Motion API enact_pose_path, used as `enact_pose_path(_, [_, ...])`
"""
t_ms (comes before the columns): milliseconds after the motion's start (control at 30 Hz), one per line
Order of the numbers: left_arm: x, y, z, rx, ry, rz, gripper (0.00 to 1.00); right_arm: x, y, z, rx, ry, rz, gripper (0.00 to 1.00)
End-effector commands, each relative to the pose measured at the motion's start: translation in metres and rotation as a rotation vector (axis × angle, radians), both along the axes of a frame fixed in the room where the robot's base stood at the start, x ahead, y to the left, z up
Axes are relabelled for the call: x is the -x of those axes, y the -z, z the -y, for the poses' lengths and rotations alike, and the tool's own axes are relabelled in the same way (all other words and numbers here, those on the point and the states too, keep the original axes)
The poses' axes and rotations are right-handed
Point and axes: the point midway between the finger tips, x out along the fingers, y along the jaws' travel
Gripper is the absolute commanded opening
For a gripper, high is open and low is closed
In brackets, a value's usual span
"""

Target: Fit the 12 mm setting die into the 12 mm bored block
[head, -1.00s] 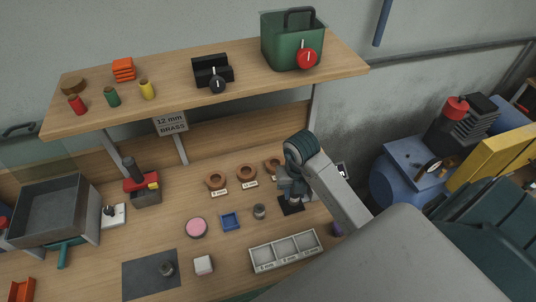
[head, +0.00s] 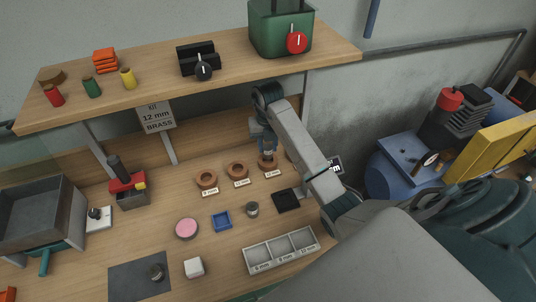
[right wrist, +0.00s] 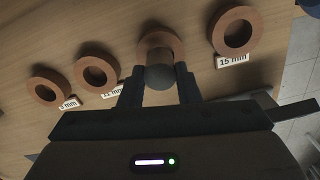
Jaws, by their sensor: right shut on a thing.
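My right gripper (head: 268,149) is shut on a grey cylindrical die (right wrist: 160,74), seen between the fingers in the right wrist view. It is over the third copper-brown ring-shaped bored block (head: 270,165). That block also shows in the right wrist view (right wrist: 158,43), its bore partly hidden by the die. I cannot tell whether the die touches it or is in the bore. Its label is too small to read surely. Two like blocks stand to its left (head: 206,180) (head: 237,170); a fourth, marked 15 mm (right wrist: 237,31), is to its right. My left gripper is out of view.
A sign (head: 156,117) reads 12 mm BRASS. A compartment tray (head: 281,249), blue dish (head: 222,221), pink-topped disc (head: 187,228), white block (head: 194,267) and grey cylinder (head: 252,209) stand in front. The black pad (head: 286,200) is bare. A shelf (head: 225,80) overhangs behind.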

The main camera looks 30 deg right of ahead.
Motion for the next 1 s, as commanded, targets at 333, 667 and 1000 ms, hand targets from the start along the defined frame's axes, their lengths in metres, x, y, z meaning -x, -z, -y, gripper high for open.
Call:
enact_pose_path(333, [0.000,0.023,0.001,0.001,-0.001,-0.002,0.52,0.002,0.033,0.000,-0.001,0.000,-0.004,0.00])
enact_pose_path(667, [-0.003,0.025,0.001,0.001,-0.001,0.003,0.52,0.002,0.036,0.000,-0.001,0.000,-0.004,0.43])
enact_pose_path(1000, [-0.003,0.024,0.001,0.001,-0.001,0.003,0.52,0.002,0.036,0.000,-0.001,0.000,-0.004,0.52])
